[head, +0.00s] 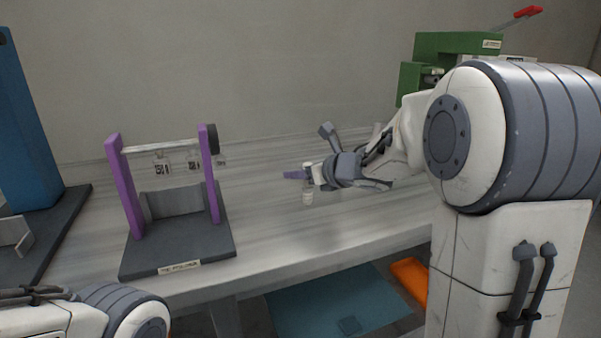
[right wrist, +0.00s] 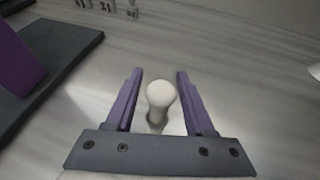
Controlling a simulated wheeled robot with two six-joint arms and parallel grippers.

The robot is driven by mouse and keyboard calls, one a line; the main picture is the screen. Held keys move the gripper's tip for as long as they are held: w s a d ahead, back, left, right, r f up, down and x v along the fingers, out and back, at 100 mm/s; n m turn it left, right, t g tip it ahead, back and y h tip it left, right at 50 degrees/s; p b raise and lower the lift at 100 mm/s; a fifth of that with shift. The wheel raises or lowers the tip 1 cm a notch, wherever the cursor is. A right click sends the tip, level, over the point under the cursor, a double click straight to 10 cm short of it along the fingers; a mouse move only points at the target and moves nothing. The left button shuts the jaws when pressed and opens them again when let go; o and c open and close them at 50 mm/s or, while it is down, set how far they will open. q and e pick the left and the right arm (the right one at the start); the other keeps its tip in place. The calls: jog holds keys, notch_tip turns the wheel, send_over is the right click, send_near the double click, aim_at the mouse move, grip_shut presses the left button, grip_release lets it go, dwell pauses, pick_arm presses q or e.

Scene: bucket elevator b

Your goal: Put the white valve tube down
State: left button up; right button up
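The white valve tube (head: 308,197) is small, with a white round top, and is upright over the pale worktop in the head view. In the right wrist view its round white top (right wrist: 160,94) sits between my two purple fingers. My right gripper (right wrist: 158,98) is open around it, with a narrow gap showing on each side of the tube. In the head view my right gripper (head: 300,174) is low over the worktop and partly covers the tube. Whether the tube's foot touches the worktop is hard to tell. My left gripper is out of view.
A purple-posted rack (head: 122,190) with hanging tubes stands left on a dark base. A blue tower (head: 22,125) is at the far left. A green machine (head: 455,45) is at the back right. The worktop (head: 265,225) between rack and gripper is clear.

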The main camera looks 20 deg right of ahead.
jog(key=shift+r, duration=0.15)
jog(key=shift+s+d+r+p, duration=0.15)
jog(key=shift+s+r+p, duration=0.05)
jog(key=shift+s+p, duration=0.1)
jog(key=p+v, duration=0.2)
jog(key=v, duration=0.9)
jog(key=shift+s, duration=0.15)
jog(key=shift+f, duration=0.1)
